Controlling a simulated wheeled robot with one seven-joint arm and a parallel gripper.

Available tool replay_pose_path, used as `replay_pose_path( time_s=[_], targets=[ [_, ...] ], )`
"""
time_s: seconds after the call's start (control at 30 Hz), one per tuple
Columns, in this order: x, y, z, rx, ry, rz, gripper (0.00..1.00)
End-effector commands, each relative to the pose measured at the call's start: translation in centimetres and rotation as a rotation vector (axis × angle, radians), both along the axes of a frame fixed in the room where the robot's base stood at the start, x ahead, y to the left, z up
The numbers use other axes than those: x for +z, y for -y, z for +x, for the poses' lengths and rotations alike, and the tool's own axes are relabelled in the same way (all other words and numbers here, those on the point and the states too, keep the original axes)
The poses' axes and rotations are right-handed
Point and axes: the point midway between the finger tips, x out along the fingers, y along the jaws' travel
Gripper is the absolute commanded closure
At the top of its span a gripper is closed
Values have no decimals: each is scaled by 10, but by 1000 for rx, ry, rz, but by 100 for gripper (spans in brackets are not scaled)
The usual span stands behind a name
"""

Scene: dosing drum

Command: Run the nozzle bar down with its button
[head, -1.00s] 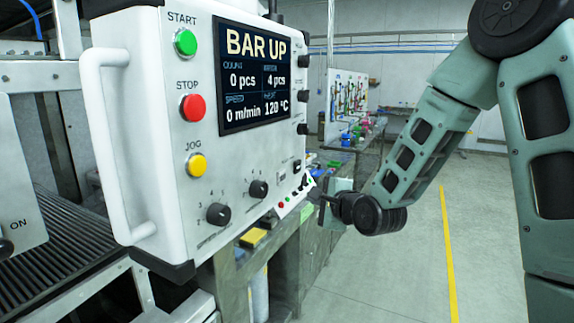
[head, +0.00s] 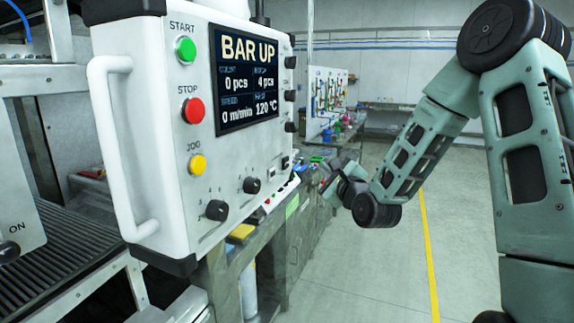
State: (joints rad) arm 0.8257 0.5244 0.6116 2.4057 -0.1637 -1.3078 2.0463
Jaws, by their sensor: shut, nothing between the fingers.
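A white control panel (head: 185,150) fills the left-middle of the head view. Its screen (head: 247,78) reads "BAR UP", 0 pcs, 4 pcs, 0 m/min and 120 °C. Down its front run a green START button (head: 185,50), a red STOP button (head: 194,111) and a yellow JOG button (head: 197,165). A small sloped strip with tiny coloured buttons (head: 281,192) shows at the panel's lower right, partly hidden by the panel. My gripper (head: 331,181) is shut and empty, right of that strip and apart from the panel in the picture. I cannot make out the nozzle bar.
Two black knobs (head: 216,210) sit low on the panel, and a white handle (head: 112,150) juts from its left side. A ribbed conveyor (head: 60,255) lies at lower left. A grey bench (head: 300,235) runs behind the panel. Open floor (head: 350,285) lies to the right.

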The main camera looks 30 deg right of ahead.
Motion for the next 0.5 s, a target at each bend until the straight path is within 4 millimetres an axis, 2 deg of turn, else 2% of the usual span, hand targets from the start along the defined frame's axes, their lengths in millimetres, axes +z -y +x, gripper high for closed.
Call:
replay_pose_path(
  time_s=[0.3, 0.5],
  targets=[
    [0, -29, 35, 4, 1, 1, 100],
    [-1, -40, 51, 1, 1, -1, 100]
  ],
)
